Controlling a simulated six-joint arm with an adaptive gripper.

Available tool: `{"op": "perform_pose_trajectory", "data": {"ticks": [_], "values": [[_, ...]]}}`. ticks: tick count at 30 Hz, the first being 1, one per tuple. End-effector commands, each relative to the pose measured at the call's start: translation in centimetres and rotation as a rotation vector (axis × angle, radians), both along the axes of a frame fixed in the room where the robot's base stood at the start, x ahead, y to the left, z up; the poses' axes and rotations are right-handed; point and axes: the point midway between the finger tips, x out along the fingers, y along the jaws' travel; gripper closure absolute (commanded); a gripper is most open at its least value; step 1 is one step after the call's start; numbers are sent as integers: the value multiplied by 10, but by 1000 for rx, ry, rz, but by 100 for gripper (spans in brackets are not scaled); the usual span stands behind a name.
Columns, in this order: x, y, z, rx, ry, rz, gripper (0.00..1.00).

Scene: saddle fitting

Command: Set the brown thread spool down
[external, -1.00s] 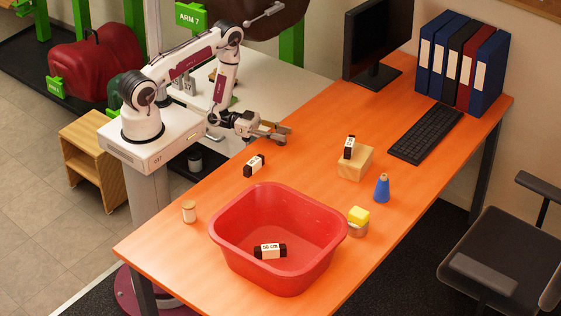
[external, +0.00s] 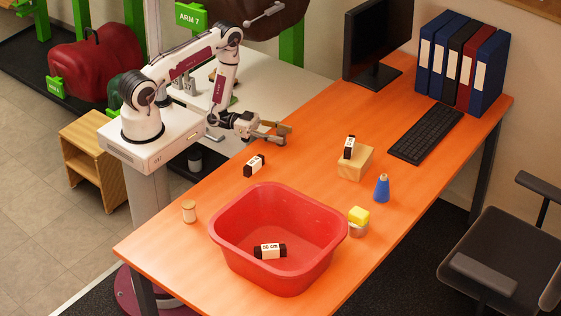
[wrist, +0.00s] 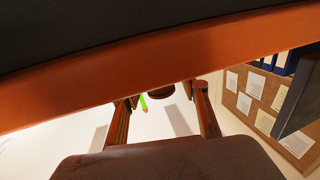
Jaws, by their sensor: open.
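My gripper (external: 284,134) is open above the far left edge of the orange table, and I see nothing held in it in the external view. In the wrist view its two fingers (wrist: 163,103) stand apart. A small dark brown round shape (wrist: 160,93) shows between them; I cannot tell what it is or how far off. A small tan spool-like thing (external: 189,211) stands upright on the table, left of the red basin and well apart from my gripper. I cannot make out a clearly brown thread spool.
The red basin (external: 225,226) holds a black labelled piece (external: 269,251). Another black labelled piece (external: 254,166) lies near my gripper; a third (external: 349,147) is on a wooden block (external: 355,168). A blue cone (external: 382,189) and a yellow block (external: 358,215) on a tin stand right.

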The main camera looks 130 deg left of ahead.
Motion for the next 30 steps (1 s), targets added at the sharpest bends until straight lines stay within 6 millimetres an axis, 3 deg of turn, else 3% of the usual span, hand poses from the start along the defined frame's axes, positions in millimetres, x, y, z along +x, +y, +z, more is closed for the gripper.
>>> {"op": "perform_pose_trajectory", "data": {"ticks": [21, 30], "values": [[-57, -9, -5, -1, 1, 3, 56], [-72, -12, -5, 0, 0, 2, 56]]}}
